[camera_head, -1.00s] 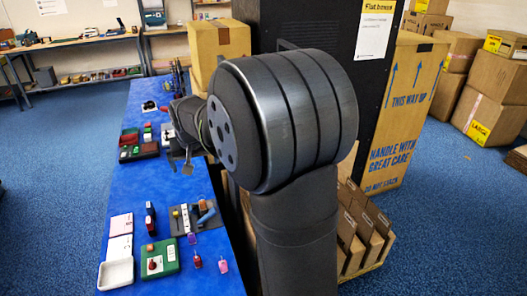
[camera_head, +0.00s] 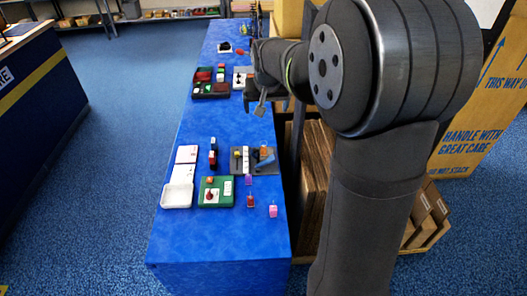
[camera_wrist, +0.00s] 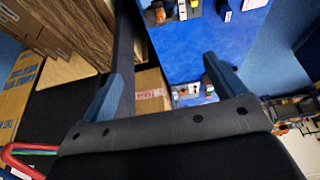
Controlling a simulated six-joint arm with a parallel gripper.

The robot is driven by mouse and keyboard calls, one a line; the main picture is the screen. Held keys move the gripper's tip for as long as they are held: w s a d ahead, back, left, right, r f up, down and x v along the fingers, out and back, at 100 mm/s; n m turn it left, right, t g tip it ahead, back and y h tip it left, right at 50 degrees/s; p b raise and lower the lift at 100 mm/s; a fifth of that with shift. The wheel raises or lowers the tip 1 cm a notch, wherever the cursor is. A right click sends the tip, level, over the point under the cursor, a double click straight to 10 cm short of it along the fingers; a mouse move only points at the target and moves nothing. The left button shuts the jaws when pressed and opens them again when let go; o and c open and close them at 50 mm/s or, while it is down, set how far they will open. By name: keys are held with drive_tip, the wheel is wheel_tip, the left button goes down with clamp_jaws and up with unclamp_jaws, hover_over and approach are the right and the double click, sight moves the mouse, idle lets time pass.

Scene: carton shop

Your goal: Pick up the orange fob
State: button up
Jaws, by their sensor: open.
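On the blue table (camera_head: 190,240), two small orange things are too small to identify surely as the orange fob. One orange piece (camera_head: 210,180) is on the green tray (camera_head: 226,186); an orange piece (camera_head: 263,150) is on the grey tray (camera_head: 236,168). My gripper (camera_head: 260,106) is above the table, farther back than both trays, and looks empty. In the wrist view, its two blue-grey fingers (camera_wrist: 162,82) are wide apart. An orange-brown thing (camera_wrist: 159,13) shows on the table near that view's top edge, away from the fingers.
A red fob (camera_head: 250,201), a pink fob (camera_head: 272,211) and a purple fob (camera_head: 248,180) lie near the table's right edge. A white tray (camera_head: 177,196) is left of the green tray. Dark trays (camera_head: 211,91) stand farther back. The table's front end is clear.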

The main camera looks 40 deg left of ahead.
drive_tip(key=c, duration=0.8)
drive_tip(key=n+g+h, duration=0.3)
drive_tip(key=n, duration=1.5)
hover_over(263, 147)
drive_tip(key=w, duration=0.1)
wheel_tip(263, 147, down, 13)
wheel_tip(263, 147, down, 12)
drive_tip(key=shift+w+d+r, duration=0.1)
drive_tip(key=shift+w, duration=0.05)
drive_tip(key=f, duration=0.2)
drive_tip(key=s+f, duration=0.1)
drive_tip(key=f, duration=0.1)
drive_tip(key=shift+s+f, duration=0.1)
drive_tip(key=shift+f, duration=0.55)
